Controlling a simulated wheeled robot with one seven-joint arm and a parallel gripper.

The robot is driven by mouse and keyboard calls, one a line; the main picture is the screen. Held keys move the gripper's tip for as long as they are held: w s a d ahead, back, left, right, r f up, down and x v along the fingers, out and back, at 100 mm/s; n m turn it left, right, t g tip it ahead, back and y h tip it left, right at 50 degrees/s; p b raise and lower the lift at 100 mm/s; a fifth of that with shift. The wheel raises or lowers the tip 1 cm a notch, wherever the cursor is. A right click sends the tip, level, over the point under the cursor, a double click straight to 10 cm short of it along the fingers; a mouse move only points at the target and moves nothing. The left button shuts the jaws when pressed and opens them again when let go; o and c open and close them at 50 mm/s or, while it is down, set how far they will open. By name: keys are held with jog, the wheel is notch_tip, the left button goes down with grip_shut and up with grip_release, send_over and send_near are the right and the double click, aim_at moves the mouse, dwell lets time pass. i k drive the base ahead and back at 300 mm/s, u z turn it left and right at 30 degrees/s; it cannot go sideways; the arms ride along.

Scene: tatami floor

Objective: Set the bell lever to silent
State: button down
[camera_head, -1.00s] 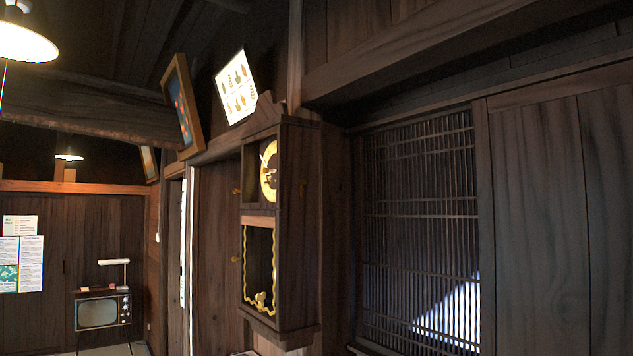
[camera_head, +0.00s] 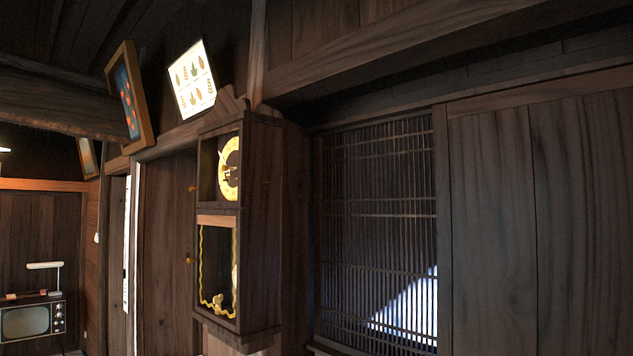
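A tall dark wooden wall clock (camera_head: 262,225) hangs left of centre, seen at an angle. Its round yellowish dial (camera_head: 229,168) shows in the upper opening. A lower opening with a wavy gold edge (camera_head: 203,265) shows a small pale gold piece (camera_head: 217,302) near its bottom. I cannot make out a bell lever; it is too small or hidden at this angle. My gripper is not in view.
A slatted lattice window (camera_head: 380,220) and plain wooden panels (camera_head: 540,220) fill the right. A framed picture (camera_head: 131,97) and a white chart (camera_head: 192,79) hang upper left. An old television (camera_head: 30,320) stands at the far lower left.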

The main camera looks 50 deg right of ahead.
aim_at(263, 181)
jog(key=z, duration=1.4)
jog(key=i, duration=1)
